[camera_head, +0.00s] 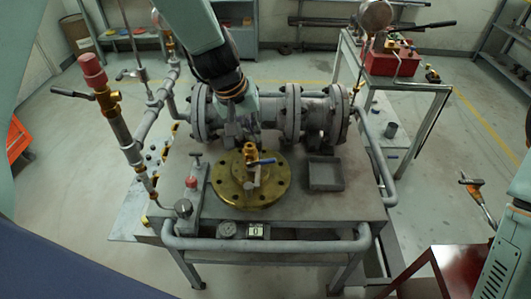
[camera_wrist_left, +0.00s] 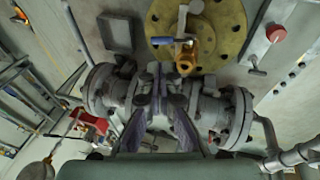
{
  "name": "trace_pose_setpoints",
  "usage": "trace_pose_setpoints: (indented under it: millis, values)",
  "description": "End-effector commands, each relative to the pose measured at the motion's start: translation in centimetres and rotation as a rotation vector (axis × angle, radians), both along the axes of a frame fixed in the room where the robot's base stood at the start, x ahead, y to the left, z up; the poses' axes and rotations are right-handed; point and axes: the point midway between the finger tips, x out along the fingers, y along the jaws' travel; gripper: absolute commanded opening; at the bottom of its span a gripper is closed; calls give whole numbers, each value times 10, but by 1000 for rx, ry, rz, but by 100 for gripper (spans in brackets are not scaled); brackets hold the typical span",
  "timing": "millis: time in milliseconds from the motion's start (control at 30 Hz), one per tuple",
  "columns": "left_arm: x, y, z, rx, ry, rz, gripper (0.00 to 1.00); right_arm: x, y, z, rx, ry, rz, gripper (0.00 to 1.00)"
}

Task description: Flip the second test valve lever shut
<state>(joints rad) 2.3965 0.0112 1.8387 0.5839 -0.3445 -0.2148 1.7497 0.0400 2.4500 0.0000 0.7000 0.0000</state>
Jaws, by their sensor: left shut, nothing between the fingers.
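A brass valve (camera_head: 250,158) with a blue lever (camera_head: 264,161) stands on a round brass flange (camera_head: 226,187) on the workbench. The wrist view shows the same blue lever (camera_wrist_left: 172,41) and brass valve (camera_wrist_left: 187,62), with the lever lying sideways across the body. A black lever (camera_head: 72,94) sticks out left from the red-capped standing pipe (camera_head: 92,72). I cannot tell which lever counts as the second. My left gripper (camera_head: 242,135) is shut and empty over the grey pipe body, behind the brass valve and apart from it. Its fingers also show in the wrist view (camera_wrist_left: 160,75).
Grey flanged pipes (camera_head: 297,112) cross the bench behind the brass flange. A shallow grey tray (camera_head: 325,174) sits to its right. A red knob (camera_head: 191,182) stands at its left. A side table carries a red pump unit (camera_head: 392,60). The bench front has a pipe rail (camera_head: 270,243).

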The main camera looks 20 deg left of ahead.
Motion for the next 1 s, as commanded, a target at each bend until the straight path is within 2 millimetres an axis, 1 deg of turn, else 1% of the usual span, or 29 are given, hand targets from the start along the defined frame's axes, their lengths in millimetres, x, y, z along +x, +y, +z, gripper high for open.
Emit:
trace_pose_setpoints:
  millis: [33, 300, 500, 700, 1000]
  values:
    - [3, -2, -13, 2, 2, -1, 0, 0, 0, -2, 0, 0, 0, 65]
    - [18, -12, -60, 1, 1, -1, 0, 0, 0, -6, 0, 0, 0, 65]
    - [27, -17, -87, 1, 0, -2, 0, 0, 0, -4, 0, 0, 0, 65]
    - [31, -19, -99, 1, -1, -2, 0, 0, 0, -3, 0, 0, 0, 65]
    - [31, -20, -101, 1, -2, -1, 0, 0, 0, -3, 0, 0, 0, 65]
